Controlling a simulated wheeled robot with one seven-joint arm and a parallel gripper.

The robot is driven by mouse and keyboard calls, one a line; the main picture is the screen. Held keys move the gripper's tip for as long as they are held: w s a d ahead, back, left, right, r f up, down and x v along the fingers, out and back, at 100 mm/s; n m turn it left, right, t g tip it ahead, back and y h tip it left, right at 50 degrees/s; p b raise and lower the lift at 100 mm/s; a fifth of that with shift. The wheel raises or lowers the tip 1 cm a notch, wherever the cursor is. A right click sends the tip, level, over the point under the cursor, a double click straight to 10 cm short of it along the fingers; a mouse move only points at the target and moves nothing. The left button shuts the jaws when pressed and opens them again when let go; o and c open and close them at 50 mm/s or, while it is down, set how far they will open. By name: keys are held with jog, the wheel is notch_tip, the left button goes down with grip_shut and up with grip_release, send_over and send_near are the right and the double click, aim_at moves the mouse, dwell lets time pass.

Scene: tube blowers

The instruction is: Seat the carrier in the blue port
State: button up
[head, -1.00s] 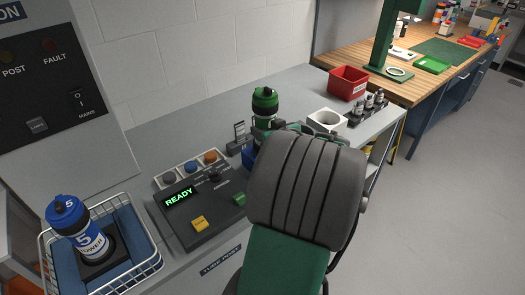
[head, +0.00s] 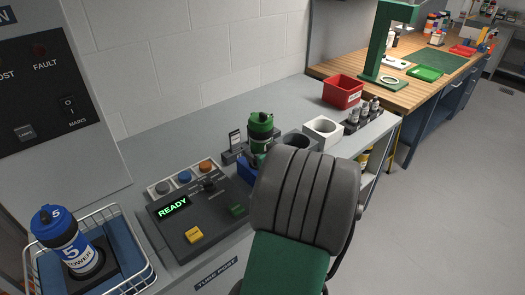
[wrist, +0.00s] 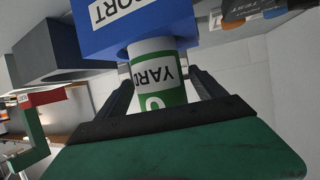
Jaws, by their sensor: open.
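The green carrier (head: 260,132) with a dark band near its top stands upright at the blue port (head: 246,168). In the wrist view, which is turned over, the carrier (wrist: 152,82) shows a white YARD label, and its end goes into the blue port block (wrist: 125,25). How deep it sits is hard to tell. My gripper (wrist: 162,80) is open, with one finger on each side of the carrier. In the head view my wrist hides the fingers and part of the blue port.
A dark port (head: 298,140) and a white port (head: 323,128) stand to the right, with a red bin (head: 343,90) behind. A control panel (head: 192,222) reads READY at the left.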

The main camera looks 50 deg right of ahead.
jog(key=b+v, duration=0.1)
jog(key=v, duration=1)
jog(key=w+a+f+n+g+y, duration=0.1)
jog(key=w+a, duration=0.1)
jog(key=a, duration=0.4)
jog(key=w+a+f+n+g+y, duration=0.1)
jog(key=w+a+f+g+y, duration=0.1)
jog(key=a, duration=0.4)
jog(key=w+a+f+n+g+y, duration=0.1)
jog(key=w+a+f+y, duration=0.1)
jog(key=a, duration=0.5)
jog(key=shift+w+f+g, duration=0.1)
jog(key=shift+w+g, duration=0.15)
jog(key=shift+g, duration=0.05)
jog(key=a+g, duration=0.1)
jog(key=a, duration=0.2)
jog(key=s+a, duration=0.1)
jog(key=a, duration=0.2)
jog(key=s+a+f+n+g, duration=0.1)
jog(key=a, duration=0.2)
jog(key=shift+g, duration=0.3)
jog(key=s+a, duration=0.1)
jog(key=a, duration=0.1)
jog(key=s+a+g, duration=0.1)
jog(key=s+a, duration=0.1)
jog(key=s+a+g, duration=0.1)
jog(key=a, duration=0.1)
jog(key=shift+s+a+r, duration=0.1)
jog(key=shift+s, duration=0.5)
